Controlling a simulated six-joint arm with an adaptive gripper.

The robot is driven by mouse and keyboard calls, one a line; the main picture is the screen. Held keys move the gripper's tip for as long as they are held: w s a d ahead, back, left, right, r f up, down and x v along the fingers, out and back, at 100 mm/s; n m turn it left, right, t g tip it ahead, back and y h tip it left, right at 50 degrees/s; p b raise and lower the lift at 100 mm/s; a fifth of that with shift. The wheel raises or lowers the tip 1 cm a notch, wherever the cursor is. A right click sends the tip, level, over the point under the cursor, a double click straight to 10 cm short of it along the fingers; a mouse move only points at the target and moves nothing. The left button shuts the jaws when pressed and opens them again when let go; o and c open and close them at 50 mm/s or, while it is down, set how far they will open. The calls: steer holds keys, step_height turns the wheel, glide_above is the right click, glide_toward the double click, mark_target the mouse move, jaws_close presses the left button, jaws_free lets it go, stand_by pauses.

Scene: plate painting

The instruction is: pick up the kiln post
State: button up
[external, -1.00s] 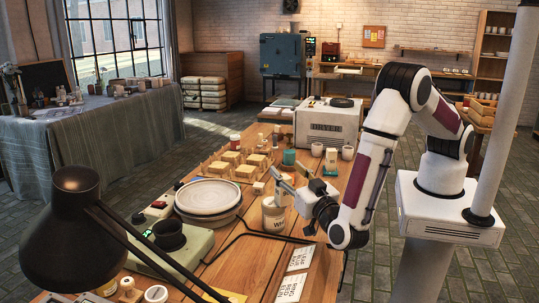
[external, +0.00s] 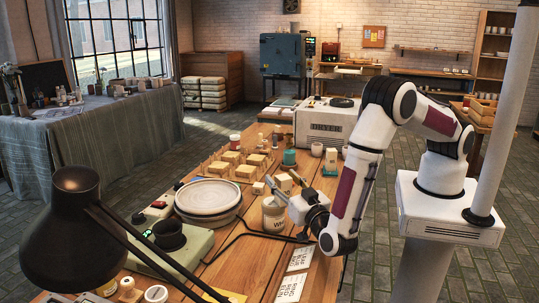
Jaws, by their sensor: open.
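My gripper (external: 285,183) is open, low over the wooden table, just above and behind the white labelled tub (external: 274,222). A small pale block (external: 284,182) shows at its fingers and may be the kiln post. I cannot tell whether it lies between the fingers or behind them, or whether they touch it. Another small pale block (external: 258,187) lies just left of the fingers. The gripper body and wrist hide part of the table to the right.
A round plate on a wheel (external: 209,196) stands left of the tub. Several wooden blocks on a rack (external: 245,172) and a teal piece (external: 290,157) stand farther back. A black bent rod (external: 240,236) crosses the table in front. A black lamp (external: 75,225) fills the near left.

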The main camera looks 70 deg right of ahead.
stand_by(0.3)
jaws_close()
steer(key=shift+r, duration=0.2)
steer(key=shift+r, duration=4.85)
